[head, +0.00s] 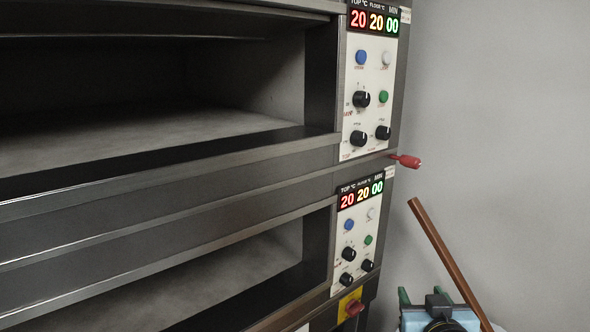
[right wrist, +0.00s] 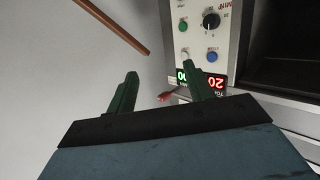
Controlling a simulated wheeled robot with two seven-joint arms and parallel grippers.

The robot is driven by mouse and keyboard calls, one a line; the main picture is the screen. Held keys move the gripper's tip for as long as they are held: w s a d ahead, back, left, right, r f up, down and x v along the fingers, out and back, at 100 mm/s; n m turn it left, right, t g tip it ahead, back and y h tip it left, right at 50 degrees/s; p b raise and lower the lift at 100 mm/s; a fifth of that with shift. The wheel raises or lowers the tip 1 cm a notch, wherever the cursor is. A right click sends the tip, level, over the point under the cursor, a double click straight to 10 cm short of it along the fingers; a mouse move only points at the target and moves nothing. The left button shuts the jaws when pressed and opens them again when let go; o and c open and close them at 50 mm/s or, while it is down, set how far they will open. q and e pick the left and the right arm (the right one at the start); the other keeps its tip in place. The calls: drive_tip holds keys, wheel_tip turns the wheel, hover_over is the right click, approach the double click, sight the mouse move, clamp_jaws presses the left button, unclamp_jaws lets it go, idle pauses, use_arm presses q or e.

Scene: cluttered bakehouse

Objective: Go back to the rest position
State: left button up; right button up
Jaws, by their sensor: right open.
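My right gripper (head: 421,294) shows at the bottom right of the head view, below the oven's control panels and near the grey wall. In the right wrist view my right gripper (right wrist: 163,78) has its two green fingers spread well apart, with nothing between them. The oven's control panel (right wrist: 197,28) is beyond the fingers in that view and appears upside down. My left gripper is in neither view.
A deck oven (head: 170,165) with two open chambers fills the left and middle. Its upper control panel (head: 372,90) has a red-tipped handle (head: 406,161) jutting right below it. A brown wooden pole (head: 445,260) slants beside my right gripper. The grey wall (head: 510,110) is bare.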

drive_tip(key=s+a+f+n+g+y, duration=0.1)
drive_tip(key=s+f+g, duration=0.65)
drive_tip(key=s, duration=0.65)
drive_tip(key=s+a+f+n+g+y, duration=0.15)
drive_tip(key=s+f+g, duration=0.25)
drive_tip(key=s+f, duration=0.9)
wheel_tip(320, 180, down, 20)
drive_tip(key=s+g, duration=0.1)
drive_tip(key=s, duration=0.1)
drive_tip(key=s+d+f+g, duration=0.1)
drive_tip(key=s+d+f, duration=0.1)
drive_tip(key=s+f, duration=0.6)
drive_tip(key=s+d+f, duration=0.2)
drive_tip(key=s+f, duration=0.7)
drive_tip(key=shift+g, duration=0.35)
drive_tip(key=shift+f+n, duration=0.1)
drive_tip(key=shift+n, duration=0.15)
